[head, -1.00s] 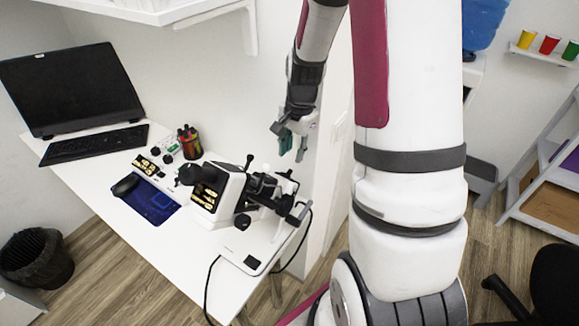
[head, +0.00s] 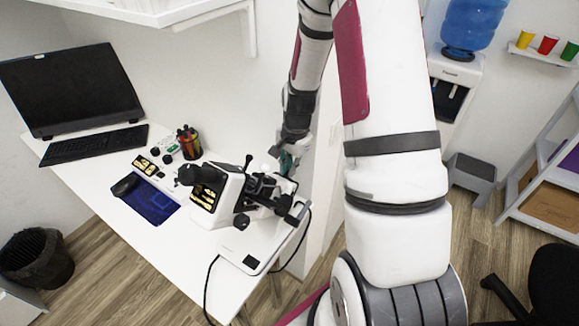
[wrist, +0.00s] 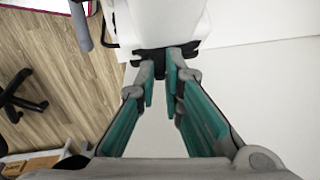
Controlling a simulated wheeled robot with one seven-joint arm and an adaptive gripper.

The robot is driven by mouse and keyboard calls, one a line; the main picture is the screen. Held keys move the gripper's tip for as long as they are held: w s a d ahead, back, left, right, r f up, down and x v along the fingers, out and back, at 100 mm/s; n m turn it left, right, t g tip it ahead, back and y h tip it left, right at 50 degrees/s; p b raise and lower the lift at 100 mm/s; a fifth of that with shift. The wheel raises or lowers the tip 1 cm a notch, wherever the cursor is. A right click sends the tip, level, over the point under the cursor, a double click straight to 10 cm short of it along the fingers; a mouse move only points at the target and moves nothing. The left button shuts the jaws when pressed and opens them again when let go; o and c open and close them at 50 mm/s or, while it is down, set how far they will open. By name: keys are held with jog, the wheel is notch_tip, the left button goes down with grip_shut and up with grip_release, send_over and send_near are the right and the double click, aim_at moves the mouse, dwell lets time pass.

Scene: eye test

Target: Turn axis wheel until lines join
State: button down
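The white eye-test instrument with black fittings (head: 230,192) stands on the white desk. A round black knob (head: 241,221) shows on its near side; I cannot tell whether this is the axis wheel. My gripper (head: 287,158) is at the instrument's far side, partly hidden behind its black parts. In the wrist view, the two teal fingers of my gripper (wrist: 160,72) point at a dark fitting (wrist: 153,55) on a white body. A narrow gap shows between the fingertips, with the dark fitting at them. I cannot tell whether they touch it. The lines are not readable.
A wall shelf (head: 185,14) hangs above. A white wall stands close behind my gripper.

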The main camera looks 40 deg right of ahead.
jog(key=shift+s+d+m+t+p, duration=0.1)
jog(key=shift+s+m+t+p, duration=0.35)
jog(key=shift+s+p, duration=0.2)
jog(key=shift+f+m+t+p, duration=0.1)
jog(key=shift+m+t+p, duration=0.15)
jog(key=shift+p, duration=0.2)
jog(key=c, duration=1.7)
grip_release()
jog(key=v, duration=1.2)
jog(key=shift+d, duration=0.1)
